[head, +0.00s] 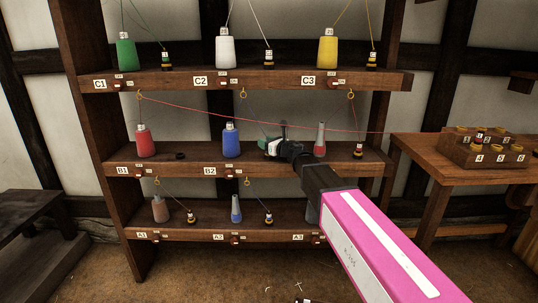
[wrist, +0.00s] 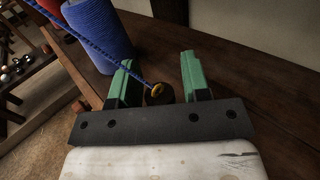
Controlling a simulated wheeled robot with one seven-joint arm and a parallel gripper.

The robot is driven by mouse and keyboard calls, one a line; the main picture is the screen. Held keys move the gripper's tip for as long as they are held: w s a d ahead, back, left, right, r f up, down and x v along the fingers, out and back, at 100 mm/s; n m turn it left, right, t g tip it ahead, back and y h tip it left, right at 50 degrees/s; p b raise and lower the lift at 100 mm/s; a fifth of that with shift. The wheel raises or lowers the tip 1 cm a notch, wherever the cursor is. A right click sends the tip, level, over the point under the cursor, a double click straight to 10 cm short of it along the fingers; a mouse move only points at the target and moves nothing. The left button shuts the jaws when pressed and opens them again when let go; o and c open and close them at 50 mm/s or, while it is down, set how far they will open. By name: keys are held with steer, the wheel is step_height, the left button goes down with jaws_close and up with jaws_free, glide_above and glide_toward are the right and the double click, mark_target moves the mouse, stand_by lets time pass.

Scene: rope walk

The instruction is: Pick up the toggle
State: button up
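The toggle (wrist: 160,95) is a small dark piece with a yellow top, and a blue thread runs from it up to the left in the wrist view. It stands on the middle shelf between the two green fingers of my gripper (wrist: 157,68), nearer the right ends of neither that I can tell. The fingers are apart, with gaps visible beside the toggle. In the head view my gripper (head: 274,143) is over the B2 bay, right of the blue spool (head: 231,140). The toggle is hidden there behind my gripper.
The blue spool also stands close by, left of the fingers in the wrist view (wrist: 98,30). A red thread (head: 260,118) crosses above the shelf. A side table (head: 420,152) holds a toggle rack.

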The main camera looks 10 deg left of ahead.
jaws_close()
steer(key=shift+r, duration=0.1)
